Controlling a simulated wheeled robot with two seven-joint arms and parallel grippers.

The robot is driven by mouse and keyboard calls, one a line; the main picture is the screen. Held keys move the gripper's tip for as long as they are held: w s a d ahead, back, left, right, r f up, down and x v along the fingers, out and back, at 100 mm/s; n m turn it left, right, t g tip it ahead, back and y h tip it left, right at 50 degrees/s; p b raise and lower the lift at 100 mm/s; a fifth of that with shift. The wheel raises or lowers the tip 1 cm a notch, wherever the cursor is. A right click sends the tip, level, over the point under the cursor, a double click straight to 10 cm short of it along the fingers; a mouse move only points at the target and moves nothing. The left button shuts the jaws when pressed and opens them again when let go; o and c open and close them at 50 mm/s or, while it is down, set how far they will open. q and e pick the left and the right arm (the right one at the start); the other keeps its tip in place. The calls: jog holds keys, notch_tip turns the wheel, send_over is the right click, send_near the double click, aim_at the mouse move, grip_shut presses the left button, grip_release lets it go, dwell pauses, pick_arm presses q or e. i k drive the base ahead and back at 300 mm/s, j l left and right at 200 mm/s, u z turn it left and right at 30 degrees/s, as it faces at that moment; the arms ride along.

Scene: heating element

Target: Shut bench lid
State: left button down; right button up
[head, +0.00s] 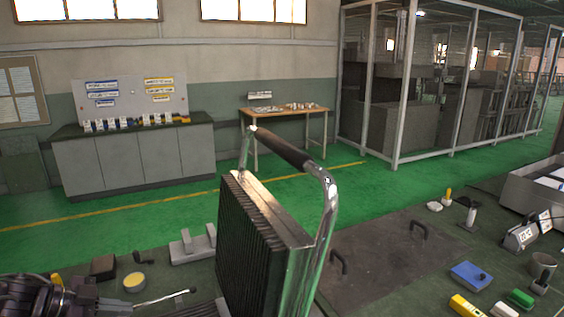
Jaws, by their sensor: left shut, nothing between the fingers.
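A dark rectangular panel with two black handles (385,262), which looks like the bench lid, lies about flat in the green bench top (445,212) right of centre. I cannot tell whether it is fully seated. A dark finned block (250,235) with a bent chrome handle and black grip (280,149) stands upright in front of it and hides its left side. My left gripper (100,303) is at the lower left edge, dark, shut and empty, left of the finned block and well away from the panel. My right gripper is out of view.
A grey metal bracket (193,246), a yellow-topped tin (134,282) and a thin metal rod (160,297) lie left of the block. A blue box (470,275), a yellow item (466,307), a meter (520,237) and a grey tray (515,189) are at right.

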aim_at(267, 266)
jog(key=k+l, duration=1.35)
